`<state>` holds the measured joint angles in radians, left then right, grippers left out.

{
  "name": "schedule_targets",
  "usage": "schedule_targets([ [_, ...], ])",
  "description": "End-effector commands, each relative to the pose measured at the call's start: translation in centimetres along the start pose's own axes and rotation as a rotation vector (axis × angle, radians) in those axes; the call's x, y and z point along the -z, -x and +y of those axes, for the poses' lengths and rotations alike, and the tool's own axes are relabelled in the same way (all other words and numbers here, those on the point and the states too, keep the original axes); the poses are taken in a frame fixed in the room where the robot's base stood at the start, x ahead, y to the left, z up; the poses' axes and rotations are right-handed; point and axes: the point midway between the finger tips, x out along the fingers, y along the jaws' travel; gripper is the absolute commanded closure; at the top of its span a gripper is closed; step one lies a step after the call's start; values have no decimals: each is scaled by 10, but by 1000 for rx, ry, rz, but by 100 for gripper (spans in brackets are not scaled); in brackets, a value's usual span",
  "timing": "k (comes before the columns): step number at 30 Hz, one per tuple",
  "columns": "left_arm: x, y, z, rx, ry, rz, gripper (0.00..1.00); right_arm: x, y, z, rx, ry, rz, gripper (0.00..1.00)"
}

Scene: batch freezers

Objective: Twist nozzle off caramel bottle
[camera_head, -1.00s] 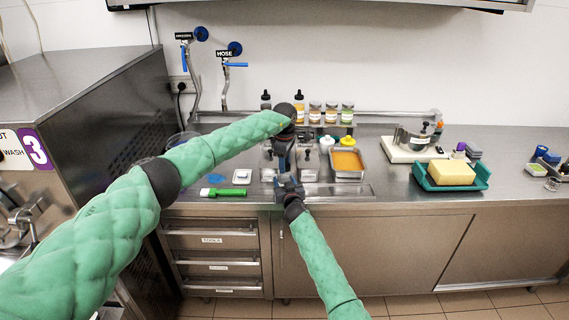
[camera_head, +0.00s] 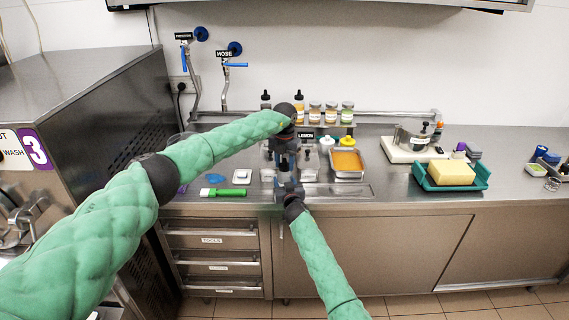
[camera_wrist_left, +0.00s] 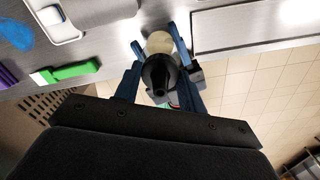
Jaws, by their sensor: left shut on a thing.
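A black cone-shaped nozzle (camera_wrist_left: 160,76) shows in the left wrist view, between the blue fingers of my left gripper (camera_wrist_left: 156,42). My left gripper is shut on it. A pale round shape (camera_wrist_left: 159,42) shows just beyond the nozzle, between the fingertips. The caramel bottle under the nozzle is mostly hidden, and its label cannot be read. In the head view my left gripper (camera_head: 287,164) points down, directly above my right gripper (camera_head: 289,188) at the counter's front edge. Whether my right gripper is open or shut on the bottle is not clear.
A green-handled tool (camera_head: 224,193) lies left on the steel counter. A tray of orange content (camera_head: 347,164) stands right of the grippers. Several bottles and jars (camera_head: 331,113) line the back shelf. A yellow block (camera_head: 451,172) sits on a teal tray (camera_head: 484,178) farther right.

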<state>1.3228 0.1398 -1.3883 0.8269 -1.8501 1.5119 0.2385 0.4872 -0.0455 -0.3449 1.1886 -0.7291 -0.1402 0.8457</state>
Motion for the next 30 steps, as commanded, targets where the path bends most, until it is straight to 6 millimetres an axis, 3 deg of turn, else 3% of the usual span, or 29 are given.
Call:
schedule_targets([
  [30, -1, 3, 3, 3, 1481, -5, 87, -1, 1, -3, 4, 0, 1, 100],
])
